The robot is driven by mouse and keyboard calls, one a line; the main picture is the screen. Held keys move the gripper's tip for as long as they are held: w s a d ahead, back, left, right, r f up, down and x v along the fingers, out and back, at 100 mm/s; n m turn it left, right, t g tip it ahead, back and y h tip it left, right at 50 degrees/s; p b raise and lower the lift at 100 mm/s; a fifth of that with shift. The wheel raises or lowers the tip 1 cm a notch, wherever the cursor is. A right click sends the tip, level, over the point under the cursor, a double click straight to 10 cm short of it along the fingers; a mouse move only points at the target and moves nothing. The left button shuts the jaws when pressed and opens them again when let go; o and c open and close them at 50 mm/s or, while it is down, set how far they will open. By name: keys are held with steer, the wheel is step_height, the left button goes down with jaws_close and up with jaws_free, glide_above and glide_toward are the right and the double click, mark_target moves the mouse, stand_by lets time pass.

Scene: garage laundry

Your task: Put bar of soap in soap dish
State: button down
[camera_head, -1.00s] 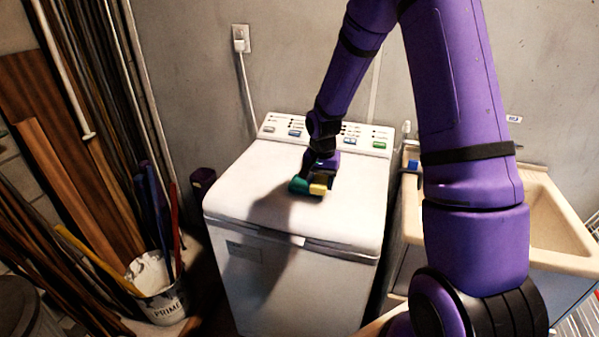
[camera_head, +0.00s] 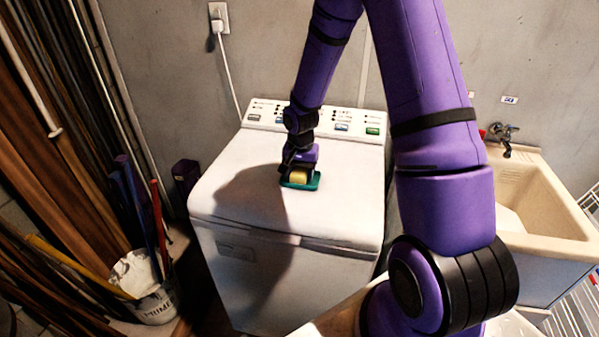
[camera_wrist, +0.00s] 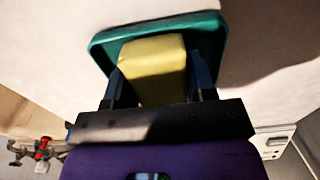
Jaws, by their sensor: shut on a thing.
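The yellow bar of soap (camera_head: 299,177) is between the fingers of my gripper (camera_head: 299,180), above the washer lid. It also shows in the wrist view (camera_wrist: 155,68), with my gripper (camera_wrist: 158,80) shut on its sides. The green soap dish (camera_head: 313,184) lies on the washer lid, right under the soap. In the wrist view the dish (camera_wrist: 210,35) shows around the soap on the far side and both sides. The soap appears to be over or inside the dish; whether it touches the bottom cannot be told. My gripper hides part of the dish.
The white washing machine (camera_head: 250,205) has a clear lid around the dish, with a control panel (camera_head: 265,110) at its back. A beige sink (camera_head: 545,215) stands to the right. A bucket (camera_head: 150,300) and wooden boards stand at the left.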

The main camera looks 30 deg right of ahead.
steer(key=shift+c, duration=2.3)
jaws_free()
step_height(320, 180, up, 12)
step_height(320, 180, up, 9)
steer(key=n+t, duration=0.1)
steer(key=n, duration=0.1)
glide_above(300, 169)
steer(key=s+a, duration=0.2)
steer(key=s, duration=0.2)
steer(key=s+a+r+n+t, duration=0.2)
steer(key=s+r, duration=0.5)
steer(key=s, duration=0.4)
steer(key=s+a+r+n+t, duration=0.2)
steer(key=s+r+n, duration=0.3)
steer(key=s, duration=0.7)
steer(key=shift+s+a+r, duration=0.25)
steer(key=shift+a+r, duration=0.35)
steer(key=shift+r, duration=0.25)
